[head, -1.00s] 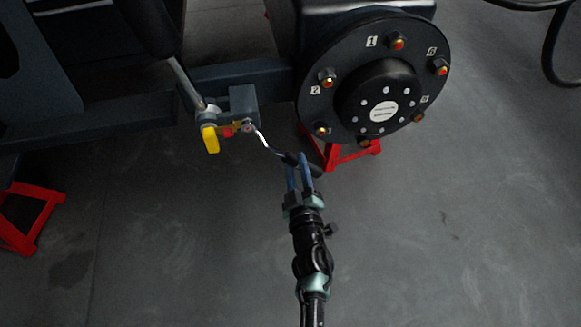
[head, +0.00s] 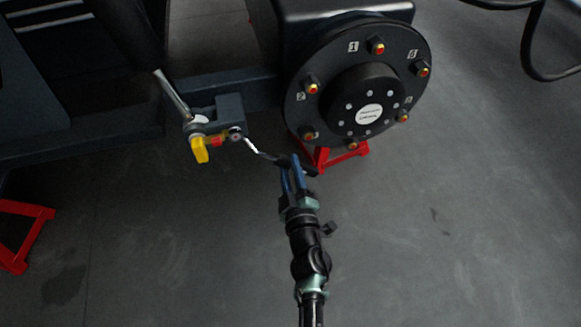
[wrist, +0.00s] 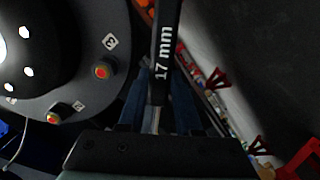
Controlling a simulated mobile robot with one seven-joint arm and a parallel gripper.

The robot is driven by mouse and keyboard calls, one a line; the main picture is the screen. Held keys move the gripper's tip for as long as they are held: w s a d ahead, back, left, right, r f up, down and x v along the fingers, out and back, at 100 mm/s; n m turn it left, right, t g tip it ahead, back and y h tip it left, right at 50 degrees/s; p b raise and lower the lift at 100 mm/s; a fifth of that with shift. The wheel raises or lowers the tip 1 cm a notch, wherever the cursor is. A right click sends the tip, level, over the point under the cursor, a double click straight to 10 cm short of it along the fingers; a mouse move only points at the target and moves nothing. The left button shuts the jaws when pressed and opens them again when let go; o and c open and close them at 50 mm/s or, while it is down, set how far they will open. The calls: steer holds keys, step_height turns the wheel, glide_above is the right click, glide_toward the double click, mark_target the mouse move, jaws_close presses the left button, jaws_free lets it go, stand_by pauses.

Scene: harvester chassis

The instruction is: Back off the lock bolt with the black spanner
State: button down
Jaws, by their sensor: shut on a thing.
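My gripper (head: 292,172) is shut on the black spanner (head: 260,153) in the head view. The spanner's bright end points up and left toward the lock bolt (head: 236,133) on the dark bracket (head: 229,108). The tip is just right of and below the bolt; I cannot tell whether they touch. The spanner's dark end sticks out to the right of my fingers. In the wrist view the black spanner (wrist: 164,50) runs up from between my blue fingers, with "17 mm" printed on it. The bolt is not visible there.
A yellow lever (head: 200,150) and a red part (head: 216,141) sit left of the bolt. The black wheel hub (head: 356,85), with several studs, is to the upper right, above a red stand (head: 342,156). Another red stand (head: 22,235) is at left. Floor around my arm is clear.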

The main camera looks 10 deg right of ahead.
steer(key=shift+s, duration=0.1)
steer(key=shift+s+b, duration=1.3)
steer(key=shift+s, duration=0.05)
steer(key=s+b, duration=0.3)
steer(key=s, duration=0.5)
stand_by(0.7)
